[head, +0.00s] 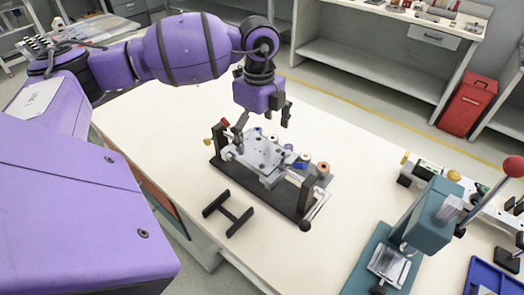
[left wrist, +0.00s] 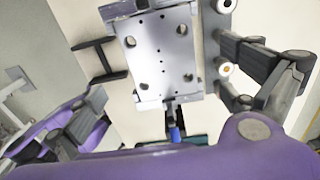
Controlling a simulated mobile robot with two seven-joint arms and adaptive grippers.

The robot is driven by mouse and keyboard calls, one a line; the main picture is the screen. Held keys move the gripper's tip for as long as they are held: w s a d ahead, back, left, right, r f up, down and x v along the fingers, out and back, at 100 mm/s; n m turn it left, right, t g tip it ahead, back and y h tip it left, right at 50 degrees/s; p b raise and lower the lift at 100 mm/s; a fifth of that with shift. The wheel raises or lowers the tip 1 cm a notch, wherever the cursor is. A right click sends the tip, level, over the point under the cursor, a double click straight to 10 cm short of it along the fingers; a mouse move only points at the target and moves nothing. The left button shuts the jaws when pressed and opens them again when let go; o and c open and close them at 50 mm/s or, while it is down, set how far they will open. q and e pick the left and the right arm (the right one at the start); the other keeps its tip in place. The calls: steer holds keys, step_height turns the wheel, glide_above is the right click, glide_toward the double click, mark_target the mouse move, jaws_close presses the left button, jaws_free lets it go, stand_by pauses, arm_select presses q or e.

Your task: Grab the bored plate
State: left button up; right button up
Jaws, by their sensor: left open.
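The bored plate (head: 262,153), a silver-grey metal plate with several holes, sits in a dark fixture (head: 268,189) on the white table. It also shows close up in the left wrist view (left wrist: 160,55). My left gripper (head: 263,130) points down over the plate, its open fingers spread on either side. In the left wrist view, the fingers appear left and right of the plate, with clear gaps to it. Nothing is held. The head view does not clearly show the height between fingertips and plate. My right gripper is not in view.
A black H-shaped stand (head: 229,213) lies near the table's front edge. Several small rollers stand behind the fixture. A teal press (head: 428,218) with a red-knobbed lever and a blue tray (head: 484,272) are at the right. White table (head: 345,140) is clear between fixture and press.

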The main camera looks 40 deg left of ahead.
mark_target(260, 151)
arm_select(q)
steer(key=shift+f, duration=0.3)
step_height(260, 151, down, 4)
steer(key=shift+r+p, duration=0.15)
steer(key=shift+p, duration=0.15)
steer(key=shift+f, duration=0.5)
steer(key=c, duration=1.8)
steer(key=shift+w+r, duration=0.1)
steer(key=shift+c, duration=0.7)
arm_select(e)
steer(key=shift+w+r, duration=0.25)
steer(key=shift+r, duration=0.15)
